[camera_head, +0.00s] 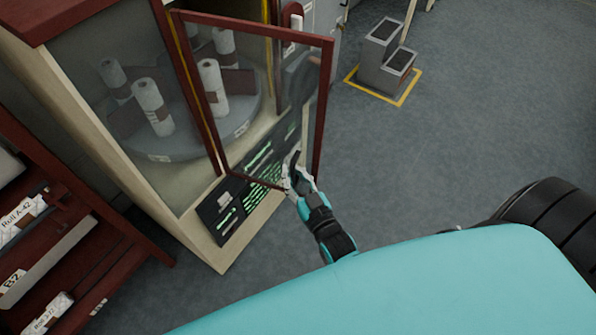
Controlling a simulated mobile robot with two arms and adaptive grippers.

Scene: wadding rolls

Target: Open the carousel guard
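The carousel guard (262,100) is a clear panel in a dark red frame on the front of the cream cabinet. It stands at an angle to the cabinet, its right edge swung out over the floor, so it looks partly open. Behind it, white rolls (213,78) stand on the round grey carousel (190,145). My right gripper (292,166) is at the lower right of the guard, close to its bottom rail. Whether it touches the frame, and how far its fingers are apart, is unclear. My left gripper is out of view.
A dark panel with green markings (240,197) is below the guard. A red rack (75,250) with labelled rolls stands at left. A grey step-shaped unit (381,58) stands within yellow floor lines. The grey floor right of the guard is clear.

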